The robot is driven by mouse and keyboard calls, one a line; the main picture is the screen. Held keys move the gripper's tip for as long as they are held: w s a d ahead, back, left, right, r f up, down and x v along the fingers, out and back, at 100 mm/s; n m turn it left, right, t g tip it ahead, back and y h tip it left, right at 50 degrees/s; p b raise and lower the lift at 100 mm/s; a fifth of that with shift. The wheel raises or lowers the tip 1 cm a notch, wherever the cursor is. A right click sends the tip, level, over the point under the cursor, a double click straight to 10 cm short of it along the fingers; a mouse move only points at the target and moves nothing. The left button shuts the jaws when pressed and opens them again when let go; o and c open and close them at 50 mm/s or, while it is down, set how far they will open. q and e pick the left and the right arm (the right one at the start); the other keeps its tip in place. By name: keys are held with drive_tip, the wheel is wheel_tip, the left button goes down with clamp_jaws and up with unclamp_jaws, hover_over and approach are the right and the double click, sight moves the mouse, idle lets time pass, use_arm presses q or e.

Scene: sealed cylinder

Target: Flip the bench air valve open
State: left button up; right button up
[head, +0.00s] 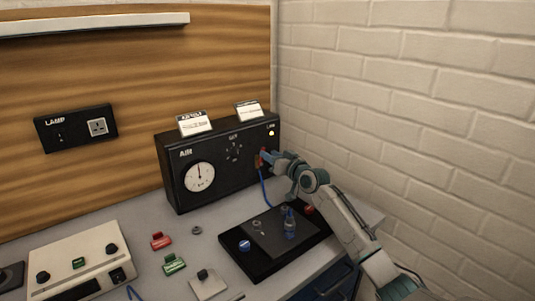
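The black air panel box (217,160) stands at the back of the bench, with the label AIR and a round white gauge (200,177) on its front. A small red part (258,160), which looks like the valve handle, shows at the right end of that front. My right gripper (267,156) is at this red part and partly covers it. I cannot tell whether its fingers touch or hold the part, nor which way the handle points. A blue hose (264,188) runs down from there to the bench. My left gripper is out of view.
A black tray (240,265) with a blue fitting and a blue knob lies in front of the box. Red (160,241) and green (174,264) blocks lie left of it. A beige control unit (85,262) is at lower left. A brick wall (430,110) closes off the right.

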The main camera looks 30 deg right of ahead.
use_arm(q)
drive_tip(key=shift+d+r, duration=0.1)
use_arm(e)
drive_tip(key=shift+w+a, duration=0.1)
drive_tip(key=shift+w, duration=1.15)
drive_tip(key=shift+c, duration=0.3)
clamp_jaws()
drive_tip(key=a+n+b, duration=0.1)
drive_tip(key=n+b, duration=0.1)
drive_tip(key=b, duration=0.1)
drive_tip(key=shift+s+a+n, duration=0.1)
drive_tip(key=shift+n, duration=0.2)
drive_tip(key=shift+r, duration=0.1)
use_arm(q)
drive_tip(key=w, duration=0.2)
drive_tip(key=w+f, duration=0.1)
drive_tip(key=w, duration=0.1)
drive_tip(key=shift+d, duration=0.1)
